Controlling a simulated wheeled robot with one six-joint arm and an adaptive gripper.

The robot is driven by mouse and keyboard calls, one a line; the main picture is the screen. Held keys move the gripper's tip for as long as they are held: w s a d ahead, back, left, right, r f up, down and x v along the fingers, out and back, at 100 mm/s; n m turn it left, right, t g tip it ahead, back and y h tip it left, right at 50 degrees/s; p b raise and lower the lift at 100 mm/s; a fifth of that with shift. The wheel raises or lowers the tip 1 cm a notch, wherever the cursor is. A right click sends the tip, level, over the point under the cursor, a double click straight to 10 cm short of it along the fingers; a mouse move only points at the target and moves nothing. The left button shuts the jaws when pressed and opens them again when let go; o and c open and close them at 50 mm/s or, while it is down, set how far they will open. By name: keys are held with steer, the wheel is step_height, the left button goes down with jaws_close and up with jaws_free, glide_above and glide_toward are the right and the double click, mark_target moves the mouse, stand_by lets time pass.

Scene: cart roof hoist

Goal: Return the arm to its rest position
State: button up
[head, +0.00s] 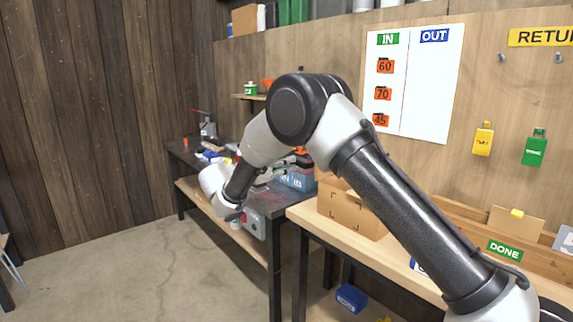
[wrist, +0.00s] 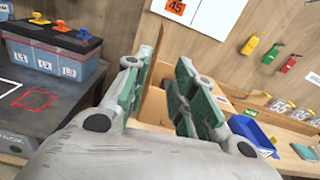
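My arm (head: 385,190) reaches up from the lower right of the head view, bends at a raised elbow and slopes down to the left over the far bench. My gripper (wrist: 160,75) shows in the wrist view with its two green-padded fingers apart.
A blue box with coloured knobs (wrist: 50,60) stands on the dark bench, left of my gripper. A blue bin (wrist: 250,132) lies to the right. A white IN/OUT board (head: 415,85) hangs behind.

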steer(key=s+d+f+m+g+y, duration=0.2)
steer(key=s+d+f+m+g, duration=0.2)
steer(key=f, duration=0.5)
steer(key=s+d+m+g+y, duration=0.1)
steer(key=s+d+m+g, duration=0.25)
steer(key=s+d, duration=0.25)
steer(key=s+d+r+m+y, duration=0.4)
steer(key=s+d+m, duration=0.2)
steer(key=s, duration=0.5)
steer(key=s+d+r+m+t+y, duration=0.1)
steer(key=s+d+r+m+y, duration=0.2)
steer(key=s, duration=0.9)
steer(key=s+d+r+m+y, duration=0.4)
steer(key=s+d+r+m, duration=0.2)
steer(key=s+d+m, duration=0.3)
steer(key=s+d, duration=0.2)
steer(key=shift+s+d+y, duration=0.2)
steer(key=shift+s+y, duration=0.1)
steer(key=shift+s, duration=0.1)
steer(key=shift+r+m, duration=0.1)
steer(key=shift+m, duration=0.15)
